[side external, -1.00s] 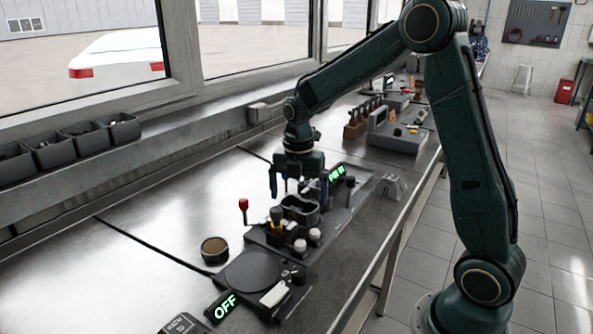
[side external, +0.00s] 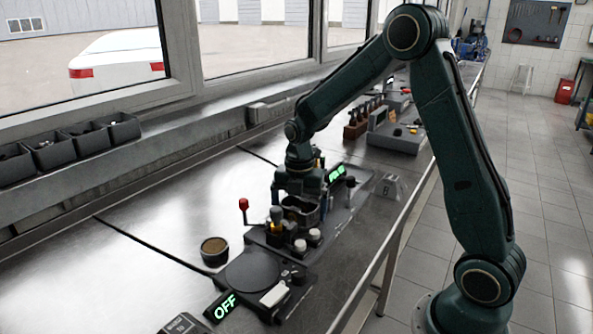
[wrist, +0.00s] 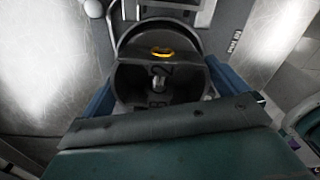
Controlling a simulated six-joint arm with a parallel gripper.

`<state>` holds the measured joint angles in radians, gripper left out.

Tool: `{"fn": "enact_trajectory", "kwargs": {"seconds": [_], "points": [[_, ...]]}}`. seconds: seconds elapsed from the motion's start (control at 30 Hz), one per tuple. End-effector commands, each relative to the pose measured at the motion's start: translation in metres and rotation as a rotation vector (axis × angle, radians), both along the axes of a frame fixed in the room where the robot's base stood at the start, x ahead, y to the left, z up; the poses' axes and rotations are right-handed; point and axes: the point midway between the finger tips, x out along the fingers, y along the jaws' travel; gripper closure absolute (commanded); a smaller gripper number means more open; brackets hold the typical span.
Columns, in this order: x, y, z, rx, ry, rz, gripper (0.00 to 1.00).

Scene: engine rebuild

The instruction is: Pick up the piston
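A dark part marked with a "2" (wrist: 135,82), which looks like the piston, sits between my fingers in the wrist view. It has a pale metal piece at its middle and an orange mark at its far edge. My gripper (wrist: 162,80) is open, with one blue finger on each side of it; I cannot tell whether they touch it. In the side view my gripper (side external: 299,207) is low over the black holder (side external: 304,220) on the bench fixture, pointing down. The piston is not clear there, as the gripper and holder cover it.
A red-topped lever (side external: 244,204) stands left. A round tin (side external: 214,250), a dark disc (side external: 251,272) and a green "OFF" display (side external: 225,306) are nearer.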

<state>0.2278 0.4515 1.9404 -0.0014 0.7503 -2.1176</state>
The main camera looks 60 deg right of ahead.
Motion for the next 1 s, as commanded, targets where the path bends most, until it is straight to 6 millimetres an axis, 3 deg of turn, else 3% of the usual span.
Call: {"fn": "enact_trajectory", "kwargs": {"seconds": [0.03,0.23,0.67,1.0], "points": [[0.0,0.0,0.0,0.0,0.0,0.0,0.12],[0.001,0.0,0.001,0.0,-0.002,0.0,0.49],[0.001,0.0,0.007,-0.001,-0.003,0.0,0.49],[0.002,-0.001,0.048,-0.002,-0.008,0.0,0.49]]}}
